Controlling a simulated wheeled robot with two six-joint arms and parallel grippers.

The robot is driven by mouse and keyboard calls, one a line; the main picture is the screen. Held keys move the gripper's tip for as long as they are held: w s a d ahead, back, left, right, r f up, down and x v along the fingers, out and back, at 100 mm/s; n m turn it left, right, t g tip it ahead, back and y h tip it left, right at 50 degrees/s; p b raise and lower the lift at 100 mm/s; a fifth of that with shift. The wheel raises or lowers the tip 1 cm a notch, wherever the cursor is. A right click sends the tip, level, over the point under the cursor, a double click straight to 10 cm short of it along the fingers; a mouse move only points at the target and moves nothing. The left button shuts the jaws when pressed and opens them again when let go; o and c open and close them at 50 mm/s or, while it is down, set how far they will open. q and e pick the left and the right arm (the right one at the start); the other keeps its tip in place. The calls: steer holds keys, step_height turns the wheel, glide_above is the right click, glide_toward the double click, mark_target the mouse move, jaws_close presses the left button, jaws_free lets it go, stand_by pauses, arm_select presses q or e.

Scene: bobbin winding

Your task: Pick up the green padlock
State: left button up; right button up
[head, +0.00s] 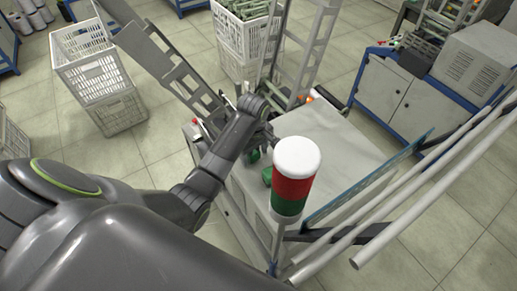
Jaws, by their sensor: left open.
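A small green object (266,175), which looks like the padlock, lies on the grey machine top, just left of the signal lamp and partly hidden by it. Another small green patch (253,156) shows just beyond it, close under my left gripper; I cannot tell whether it is a separate thing. My left gripper (267,138) is open over the machine top, a little beyond the green objects. Its fingers are small and dark here, and I see nothing held between them. My right gripper is out of view.
A signal lamp (294,177) with white, red and green bands stands close beside the green objects. Metal frames rise behind the machine top (325,135). White crates (90,62) stand on the floor at left. Pale rails (430,180) cross at right.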

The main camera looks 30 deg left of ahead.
arm_select(q)
steer(key=shift+w+f, duration=0.15)
steer(key=shift+c, duration=0.2)
steer(key=shift+s+r, duration=0.2)
steer(key=shift+s, duration=0.1)
steer(key=shift+c, duration=1.1)
steer(key=c, duration=0.8)
